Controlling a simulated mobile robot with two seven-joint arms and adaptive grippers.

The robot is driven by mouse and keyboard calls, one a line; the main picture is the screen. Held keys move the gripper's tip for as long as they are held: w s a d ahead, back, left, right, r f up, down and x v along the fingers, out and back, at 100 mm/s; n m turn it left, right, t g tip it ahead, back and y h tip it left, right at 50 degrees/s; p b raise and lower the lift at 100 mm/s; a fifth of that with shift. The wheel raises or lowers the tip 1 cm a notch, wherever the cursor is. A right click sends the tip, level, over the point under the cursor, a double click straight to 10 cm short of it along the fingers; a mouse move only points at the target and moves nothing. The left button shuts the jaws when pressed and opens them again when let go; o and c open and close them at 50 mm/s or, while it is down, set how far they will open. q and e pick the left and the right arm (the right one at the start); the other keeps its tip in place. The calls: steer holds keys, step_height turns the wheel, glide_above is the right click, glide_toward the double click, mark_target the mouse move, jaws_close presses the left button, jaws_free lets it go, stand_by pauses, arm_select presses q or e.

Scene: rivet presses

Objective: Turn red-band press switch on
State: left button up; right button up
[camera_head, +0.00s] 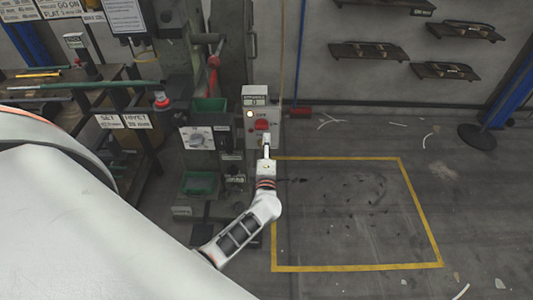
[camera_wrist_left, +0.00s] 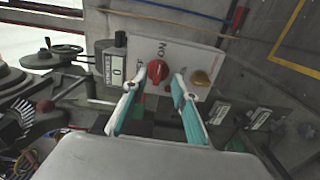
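The switch box (camera_head: 252,112) is a pale grey panel on the press column in the head view, with a red rotary knob (camera_head: 262,125) and a small display reading 0. In the left wrist view the red knob (camera_wrist_left: 158,72) lies between my left gripper's (camera_wrist_left: 159,78) fingertips. The fingers are apart, and whether either touches the knob is not clear. In the head view the left gripper (camera_head: 266,145) is just below the knob, in front of the box. My right gripper is out of view.
A red lever (camera_head: 213,75) and a red push button (camera_head: 161,99) are left of the box. Green bins (camera_head: 200,184) sit below. A yellow-outlined floor area (camera_head: 350,215) to the right is mostly clear.

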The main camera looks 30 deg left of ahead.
arm_select(q)
steer(key=shift+v, duration=2.35)
steer(key=s+d+f+m+h, duration=0.4)
steer(key=s+d+m+h, duration=0.9)
steer(key=m, duration=0.7)
steer(key=s+d+f+m+g, duration=0.1)
steer(key=s+f+m+g, duration=0.3)
steer(key=s, duration=0.8)
step_height(320, 180, down, 2)
steer(key=m, duration=0.4)
steer(key=shift+s+d+f+m+g+y+p, duration=0.2)
steer(key=shift+s+m+g+y+p, duration=0.1)
steer(key=shift+g+y, duration=0.1)
